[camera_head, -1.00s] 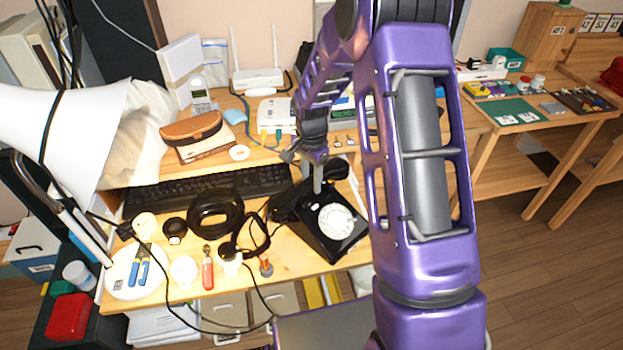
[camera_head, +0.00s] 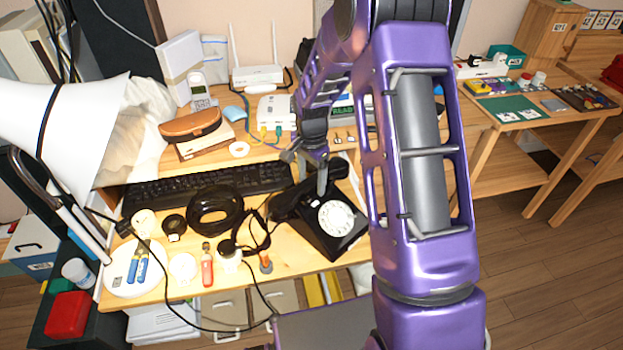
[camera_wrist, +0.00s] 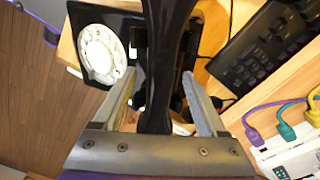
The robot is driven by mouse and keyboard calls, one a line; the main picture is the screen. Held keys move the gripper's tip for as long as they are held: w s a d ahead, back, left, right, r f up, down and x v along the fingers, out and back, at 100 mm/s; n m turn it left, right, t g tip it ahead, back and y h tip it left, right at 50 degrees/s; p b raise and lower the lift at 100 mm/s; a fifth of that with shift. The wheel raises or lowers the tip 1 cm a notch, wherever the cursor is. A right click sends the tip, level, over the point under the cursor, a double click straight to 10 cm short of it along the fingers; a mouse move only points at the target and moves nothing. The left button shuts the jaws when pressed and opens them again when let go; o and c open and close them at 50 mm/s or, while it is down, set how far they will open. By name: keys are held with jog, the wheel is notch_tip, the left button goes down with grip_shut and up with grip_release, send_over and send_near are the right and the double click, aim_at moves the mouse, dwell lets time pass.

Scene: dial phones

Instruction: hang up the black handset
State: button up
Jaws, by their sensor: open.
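The black handset (camera_head: 288,206) lies across the back of the black dial phone (camera_head: 336,243), behind its white dial. My gripper (camera_head: 322,186) is over the handset's middle, pointing down. In the wrist view, my gripper (camera_wrist: 159,78) is open, one finger on each side of the handset (camera_wrist: 165,50), which runs lengthwise between them. The phone, with its white dial (camera_wrist: 100,54), is to the left there. The handset covers much of the cradle, so I cannot tell whether it is fully seated.
A black keyboard (camera_head: 205,186) lies left of the phone. A coiled black cable (camera_head: 215,211) and several small tools lie in front of it. A white router (camera_head: 274,113) with plugged cables stands behind. The desk's front edge is close to the phone.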

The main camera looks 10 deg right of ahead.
jog(key=shift+r, duration=0.1)
notch_tip(320, 180, up, 17)
jog(key=p, duration=0.2)
jog(key=shift+r, duration=0.15)
dwell(0.5)
